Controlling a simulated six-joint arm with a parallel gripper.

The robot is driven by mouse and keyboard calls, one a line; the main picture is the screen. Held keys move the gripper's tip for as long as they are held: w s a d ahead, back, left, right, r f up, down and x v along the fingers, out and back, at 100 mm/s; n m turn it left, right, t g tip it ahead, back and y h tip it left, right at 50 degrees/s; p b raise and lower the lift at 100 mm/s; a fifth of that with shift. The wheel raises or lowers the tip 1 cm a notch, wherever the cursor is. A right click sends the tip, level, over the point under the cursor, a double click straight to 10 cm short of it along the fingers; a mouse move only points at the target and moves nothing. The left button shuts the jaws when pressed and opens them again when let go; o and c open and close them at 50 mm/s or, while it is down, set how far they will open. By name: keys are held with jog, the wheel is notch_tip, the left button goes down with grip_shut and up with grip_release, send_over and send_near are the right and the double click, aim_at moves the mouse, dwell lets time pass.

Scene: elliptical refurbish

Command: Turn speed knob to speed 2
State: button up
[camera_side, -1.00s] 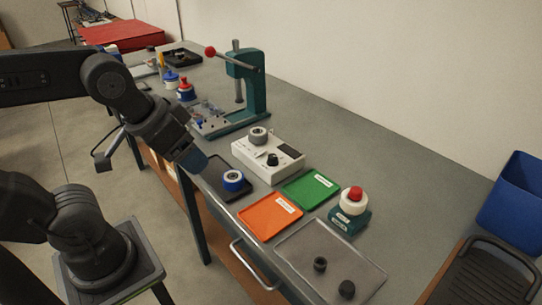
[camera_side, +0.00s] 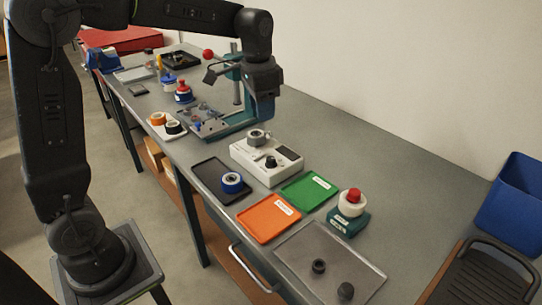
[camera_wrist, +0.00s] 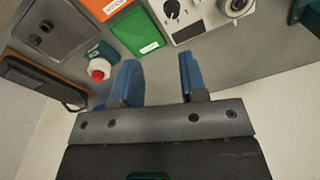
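The white control box (camera_side: 245,156) stands on the grey bench. It carries a black pointer knob (camera_side: 270,162), a grey round fixture (camera_side: 256,138) and a dark panel. In the wrist view the knob (camera_wrist: 172,9) shows at the top edge with marks around it, too small to read. The box (camera_wrist: 199,17) is partly cut off there. My gripper (camera_side: 264,113) is above and behind the box, pointing down and clear of the knob. In the wrist view its blue fingers (camera_wrist: 160,80) are apart with nothing between them.
The teal press (camera_side: 232,120) stands left of the box, close to my gripper. A green tray (camera_side: 305,192), an orange tray (camera_side: 266,220) and a red-button unit (camera_side: 350,208) lie in front. A black tray (camera_side: 210,175) holds a blue roll.

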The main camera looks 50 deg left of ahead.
aim_at(271, 158)
jog(key=shift+m+g, duration=0.4)
jog(key=shift+g, duration=0.1)
jog(key=w+f, duration=0.1)
jog(key=f, duration=0.4)
jog(key=w+a+f, duration=0.1)
jog(key=f, duration=0.5)
jog(key=w+f, duration=0.2)
jog(key=f, duration=0.3)
jog(key=shift+a+f, duration=0.25)
jog(key=shift+f, duration=0.1)
jog(key=shift+c, duration=0.4)
jog(key=c, duration=0.6)
jog(key=shift+o, duration=0.2)
